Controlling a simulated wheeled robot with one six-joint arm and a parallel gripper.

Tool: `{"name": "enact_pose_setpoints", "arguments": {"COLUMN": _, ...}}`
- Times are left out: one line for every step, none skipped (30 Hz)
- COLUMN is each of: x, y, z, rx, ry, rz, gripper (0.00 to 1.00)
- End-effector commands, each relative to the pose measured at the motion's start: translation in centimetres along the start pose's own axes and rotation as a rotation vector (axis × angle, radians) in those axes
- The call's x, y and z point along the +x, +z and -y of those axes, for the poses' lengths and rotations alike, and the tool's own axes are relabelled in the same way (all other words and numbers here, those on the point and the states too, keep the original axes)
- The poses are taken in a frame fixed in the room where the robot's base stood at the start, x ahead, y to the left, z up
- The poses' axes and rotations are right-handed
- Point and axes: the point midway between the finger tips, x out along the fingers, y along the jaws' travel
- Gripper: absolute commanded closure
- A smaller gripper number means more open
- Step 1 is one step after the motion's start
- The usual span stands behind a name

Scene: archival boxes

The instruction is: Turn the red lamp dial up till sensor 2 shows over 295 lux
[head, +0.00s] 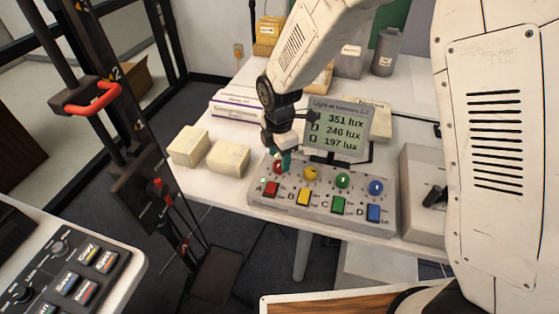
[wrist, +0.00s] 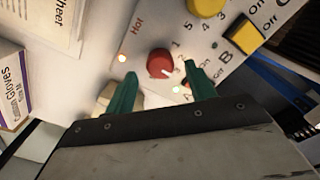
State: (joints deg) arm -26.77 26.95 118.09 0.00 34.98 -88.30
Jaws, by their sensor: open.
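The red dial (head: 278,167) sits at the upper left of the light control panel (head: 330,208). In the wrist view the red dial (wrist: 160,62) shows its white pointer mark toward the lower right, with printed numbers to its right. My gripper (head: 283,158) is open, its green fingers (wrist: 160,76) on either side of the dial; I cannot tell whether they touch it. The display (head: 338,130) behind the panel reads 351 lux, 246 lux for sensor 2, and 197 lux.
Yellow (head: 310,173), green (head: 343,181) and blue (head: 376,187) dials line the panel's back row. Red, yellow, green and blue buttons stand in front. Two cream blocks (head: 228,158) sit left of the panel. A gloves box (wrist: 12,90) shows at the wrist view's left.

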Motion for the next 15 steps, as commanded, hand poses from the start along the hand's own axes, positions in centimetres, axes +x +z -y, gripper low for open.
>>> {"name": "enact_pose_setpoints", "arguments": {"x": 0.8, "y": 0.0, "z": 0.1, "rx": 0.000, "ry": -0.003, "rz": 0.000, "gripper": 0.45}}
{"name": "enact_pose_setpoints", "arguments": {"x": 1.1, "y": 0.0, "z": 0.0, "rx": 0.001, "ry": -0.002, "rz": 0.000, "gripper": 0.45}}
{"name": "enact_pose_setpoints", "arguments": {"x": 1.5, "y": 0.0, "z": 0.0, "rx": 0.001, "ry": -0.002, "rz": 0.000, "gripper": 0.45}}
{"name": "enact_pose_setpoints", "arguments": {"x": 1.8, "y": 0.0, "z": 0.0, "rx": 0.001, "ry": -0.002, "rz": 0.000, "gripper": 0.45}}
{"name": "enact_pose_setpoints", "arguments": {"x": 2.0, "y": 0.0, "z": 0.0, "rx": 0.001, "ry": -0.002, "rz": 0.000, "gripper": 0.45}}
{"name": "enact_pose_setpoints", "arguments": {"x": 2.2, "y": 0.0, "z": 0.0, "rx": 0.001, "ry": -0.001, "rz": 0.000, "gripper": 0.45}}
{"name": "enact_pose_setpoints", "arguments": {"x": 2.3, "y": 0.0, "z": 0.0, "rx": 0.001, "ry": 0.000, "rz": 0.000, "gripper": 0.45}}
{"name": "enact_pose_setpoints", "arguments": {"x": 2.3, "y": 0.0, "z": 0.0, "rx": 0.001, "ry": 0.000, "rz": 0.000, "gripper": 0.45}}
{"name": "enact_pose_setpoints", "arguments": {"x": 2.4, "y": 0.0, "z": 0.0, "rx": 0.001, "ry": 0.001, "rz": 0.000, "gripper": 0.45}}
{"name": "enact_pose_setpoints", "arguments": {"x": 2.4, "y": 0.0, "z": 0.0, "rx": 0.001, "ry": 0.001, "rz": 0.000, "gripper": 0.45}}
{"name": "enact_pose_setpoints", "arguments": {"x": 2.4, "y": 0.0, "z": 0.0, "rx": 0.001, "ry": 0.001, "rz": 0.000, "gripper": 0.45}}
{"name": "enact_pose_setpoints", "arguments": {"x": 2.4, "y": 0.0, "z": 0.0, "rx": 0.001, "ry": 0.001, "rz": 0.000, "gripper": 0.45}}
{"name": "enact_pose_setpoints", "arguments": {"x": 2.4, "y": 0.0, "z": 0.0, "rx": 0.001, "ry": 0.001, "rz": 0.000, "gripper": 0.45}}
{"name": "enact_pose_setpoints", "arguments": {"x": 2.4, "y": 0.0, "z": 0.0, "rx": 0.001, "ry": 0.001, "rz": 0.000, "gripper": 0.45}}
{"name": "enact_pose_setpoints", "arguments": {"x": 2.4, "y": 0.0, "z": 0.0, "rx": 0.001, "ry": 0.001, "rz": 0.000, "gripper": 0.45}}
